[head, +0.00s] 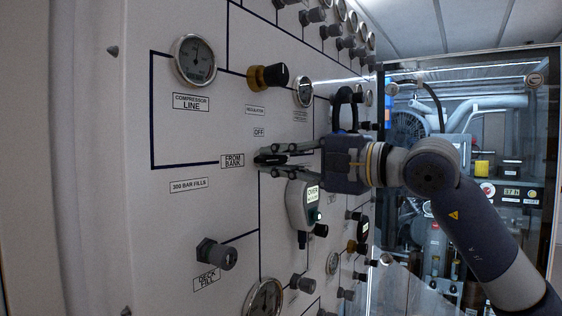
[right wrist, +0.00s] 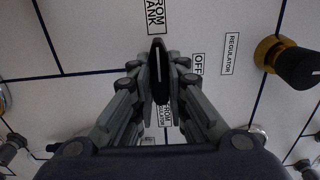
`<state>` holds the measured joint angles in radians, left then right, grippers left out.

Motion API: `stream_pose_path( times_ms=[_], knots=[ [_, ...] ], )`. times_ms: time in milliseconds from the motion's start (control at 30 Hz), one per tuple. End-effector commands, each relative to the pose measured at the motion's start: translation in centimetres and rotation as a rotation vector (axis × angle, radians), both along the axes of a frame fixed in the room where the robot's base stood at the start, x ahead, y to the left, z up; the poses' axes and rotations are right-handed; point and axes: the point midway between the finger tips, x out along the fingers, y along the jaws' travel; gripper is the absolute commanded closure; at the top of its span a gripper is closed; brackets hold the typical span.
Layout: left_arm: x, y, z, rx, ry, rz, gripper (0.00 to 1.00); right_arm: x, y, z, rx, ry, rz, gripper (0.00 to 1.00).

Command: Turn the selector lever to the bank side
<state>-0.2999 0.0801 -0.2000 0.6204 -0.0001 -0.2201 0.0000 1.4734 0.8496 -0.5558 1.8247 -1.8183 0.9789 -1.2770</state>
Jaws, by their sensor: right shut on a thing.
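The black selector lever (head: 268,158) is on the white panel (head: 140,215). In the right wrist view the lever (right wrist: 159,72) has a white line and its tip points at the FROM BANK label (right wrist: 154,16). The OFF label (right wrist: 197,66) lies to the side of it. In the head view the lever's tip points left, toward the FROM BANK label (head: 232,161). My right gripper (head: 272,160) is shut on the lever, with one finger on each side. The fingers hide part of the lever. My left gripper is in neither view.
A regulator knob (head: 268,77) and a pressure gauge (head: 194,59) are above the lever. A deck fill fitting (head: 216,254) sticks out lower left. Glazed machinery (head: 470,130) stands at the right.

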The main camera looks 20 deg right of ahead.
Motion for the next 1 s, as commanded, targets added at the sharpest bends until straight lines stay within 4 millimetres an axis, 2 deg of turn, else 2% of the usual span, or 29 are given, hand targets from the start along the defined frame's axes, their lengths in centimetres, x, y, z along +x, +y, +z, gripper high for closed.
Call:
stream_pose_path(
  times_ms=[533, 567, 633, 1000],
  knots=[
    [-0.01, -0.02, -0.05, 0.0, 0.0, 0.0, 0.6, -0.01, 0.07, -0.1, -0.023, -0.016, 0.001, 1.0],
    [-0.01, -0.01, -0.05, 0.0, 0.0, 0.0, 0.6, -0.01, 0.07, -0.11, -0.023, -0.016, 0.001, 0.84],
    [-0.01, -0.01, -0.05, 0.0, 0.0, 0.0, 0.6, -0.01, 0.07, -0.11, -0.023, -0.015, 0.001, 0.68],
    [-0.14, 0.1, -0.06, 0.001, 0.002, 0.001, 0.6, -0.13, -0.1, -0.06, -0.02, -0.015, 0.0, 0.66]
  ],
)
